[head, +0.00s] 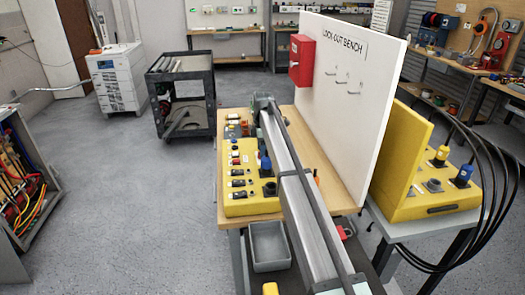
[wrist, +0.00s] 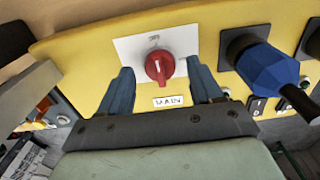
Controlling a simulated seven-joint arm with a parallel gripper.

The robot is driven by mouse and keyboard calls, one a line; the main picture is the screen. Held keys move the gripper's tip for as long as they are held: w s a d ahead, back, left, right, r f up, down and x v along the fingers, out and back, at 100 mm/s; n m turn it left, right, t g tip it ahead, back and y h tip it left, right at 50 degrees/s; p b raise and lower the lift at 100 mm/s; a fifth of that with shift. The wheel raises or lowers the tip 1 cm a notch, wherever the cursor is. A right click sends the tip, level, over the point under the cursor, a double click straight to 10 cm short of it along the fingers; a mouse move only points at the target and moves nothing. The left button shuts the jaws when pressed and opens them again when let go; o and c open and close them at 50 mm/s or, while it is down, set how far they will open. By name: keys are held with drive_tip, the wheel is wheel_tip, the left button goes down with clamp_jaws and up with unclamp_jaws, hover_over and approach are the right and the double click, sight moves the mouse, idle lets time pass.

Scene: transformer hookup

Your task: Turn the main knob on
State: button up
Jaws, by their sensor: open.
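The main knob (wrist: 159,67) is red and round with a raised grip bar, on a white plate (wrist: 182,43) on a yellow panel, above a label reading "MAIN". In the wrist view its bar stands close to upright in the picture. My gripper (wrist: 160,88) is open, with one blue-grey finger on each side of the knob and a visible gap to it on both sides. I cannot tell how deep the fingers reach. In the head view the yellow panel (head: 238,207) lies on the wooden bench, and my arm hides the knob there.
A blue connector (wrist: 268,68) with a black cable sits right of the knob, close to my right finger. Small switches (wrist: 262,105) are below it. In the head view, a white "LOCK-OUT BENCH" board (head: 345,110) with a red box (head: 302,60) stands behind my arm.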

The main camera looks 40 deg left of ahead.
drive_tip(key=shift+f, duration=0.3)
drive_tip(key=shift+c, duration=0.2)
drive_tip(key=c, duration=1)
